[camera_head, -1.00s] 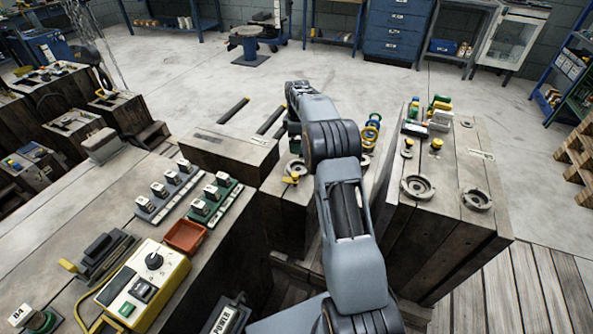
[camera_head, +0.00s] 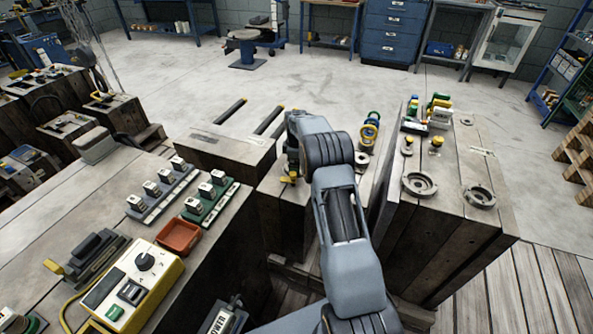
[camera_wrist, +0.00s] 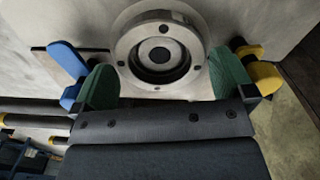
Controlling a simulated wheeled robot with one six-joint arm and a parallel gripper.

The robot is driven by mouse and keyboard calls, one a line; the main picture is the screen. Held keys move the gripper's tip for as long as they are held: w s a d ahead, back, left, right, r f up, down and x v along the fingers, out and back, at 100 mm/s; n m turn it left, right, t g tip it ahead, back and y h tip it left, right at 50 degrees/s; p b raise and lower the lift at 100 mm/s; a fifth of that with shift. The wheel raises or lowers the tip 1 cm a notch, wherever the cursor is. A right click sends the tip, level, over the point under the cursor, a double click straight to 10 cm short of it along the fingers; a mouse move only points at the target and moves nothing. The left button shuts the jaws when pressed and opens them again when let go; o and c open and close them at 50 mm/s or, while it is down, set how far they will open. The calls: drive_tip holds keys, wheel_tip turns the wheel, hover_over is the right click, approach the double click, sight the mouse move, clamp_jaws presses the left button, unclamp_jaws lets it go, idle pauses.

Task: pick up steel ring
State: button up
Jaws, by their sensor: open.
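The steel ring (camera_wrist: 176,83), a round flange with small bolt holes and a dark centre, lies on a pale flat surface in the wrist view. My gripper (camera_wrist: 165,70) is open, with its green-padded fingers apart on the left and right of the ring's near part. I see no finger touching it. In the head view my gripper (camera_head: 291,160) is over the middle wooden block, and it hides the ring under it.
A blue ring and yellow-blue pieces (camera_head: 369,134) stand behind my arm on the middle block. The right block (camera_head: 455,165) also holds small knobs and coloured parts. A bench with a yellow control box (camera_head: 140,290) and a red tray (camera_head: 179,236) is at left.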

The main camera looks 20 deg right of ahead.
drive_tip(key=shift+f, duration=0.75)
drive_tip(key=shift+r, duration=0.1)
drive_tip(key=c, duration=0.9)
drive_tip(key=shift+r, duration=0.1)
drive_tip(key=shift+c, duration=0.2)
wheel_tip(320, 180, up, 10)
drive_tip(key=p, duration=0.2)
